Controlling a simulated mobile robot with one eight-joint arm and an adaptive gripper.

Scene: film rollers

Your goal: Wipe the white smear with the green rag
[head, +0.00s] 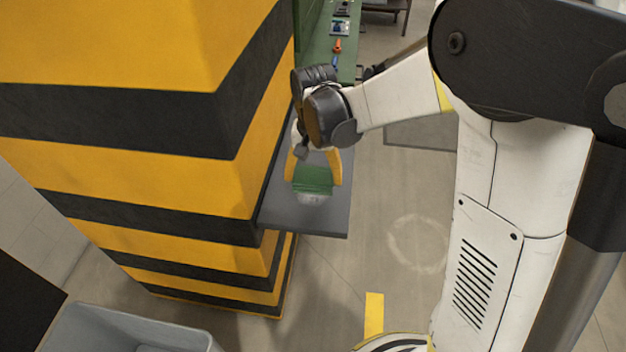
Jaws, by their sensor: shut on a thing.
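The green rag (313,179) is between the two yellow fingers of my gripper (314,177). My gripper is shut on it and points down at the grey shelf (318,222). The rag is at or just above the shelf surface; I cannot tell whether it touches. The white smear (311,198) shows as a pale patch on the shelf right at the near edge of the rag. Part of the smear may be hidden under the rag.
A pillar with yellow and black stripes (150,120) stands directly left of the shelf. A green surface with small items (338,45) lies behind. A grey bin (125,330) is at the bottom left. Open floor (400,200) with a yellow mark (374,315) lies to the right.

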